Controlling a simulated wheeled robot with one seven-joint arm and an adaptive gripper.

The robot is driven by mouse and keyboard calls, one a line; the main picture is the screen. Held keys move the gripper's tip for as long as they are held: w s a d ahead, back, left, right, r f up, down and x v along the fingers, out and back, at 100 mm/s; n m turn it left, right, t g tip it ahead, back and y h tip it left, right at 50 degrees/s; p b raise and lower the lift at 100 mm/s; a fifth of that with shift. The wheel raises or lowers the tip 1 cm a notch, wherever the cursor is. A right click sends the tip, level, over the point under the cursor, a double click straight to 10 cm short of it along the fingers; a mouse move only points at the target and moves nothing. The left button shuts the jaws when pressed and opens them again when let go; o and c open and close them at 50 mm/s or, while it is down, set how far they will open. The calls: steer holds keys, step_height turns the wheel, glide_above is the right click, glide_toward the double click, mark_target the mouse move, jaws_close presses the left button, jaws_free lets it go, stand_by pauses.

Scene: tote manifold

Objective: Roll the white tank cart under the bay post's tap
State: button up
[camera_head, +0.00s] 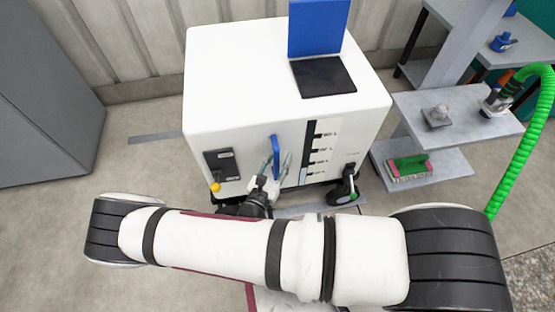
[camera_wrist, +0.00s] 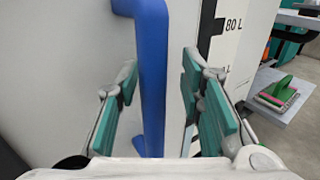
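The white tank cart (camera_head: 240,75) stands on the floor in front of me, against the middle of the back wall. It has an upright blue handle (camera_head: 275,158) on its front face and a level scale (camera_head: 318,150) to the right of it. My gripper (camera_head: 277,163) is at the handle with its fingers apart. In the wrist view the blue handle (camera_wrist: 153,70) stands between the two teal-padded fingers (camera_wrist: 157,95), with gaps visible on both sides. I cannot clearly make out the bay post's tap; a grey post (camera_head: 462,45) stands at the upper right.
A shelf unit (camera_head: 460,115) with a green hose (camera_head: 541,110) and small fittings stands close to the cart's right. A grey cabinet (camera_head: 45,90) is at the left. Floor between cabinet and cart is open.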

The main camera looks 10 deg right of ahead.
steer(key=shift+a, duration=0.15)
steer(key=v, duration=1.2)
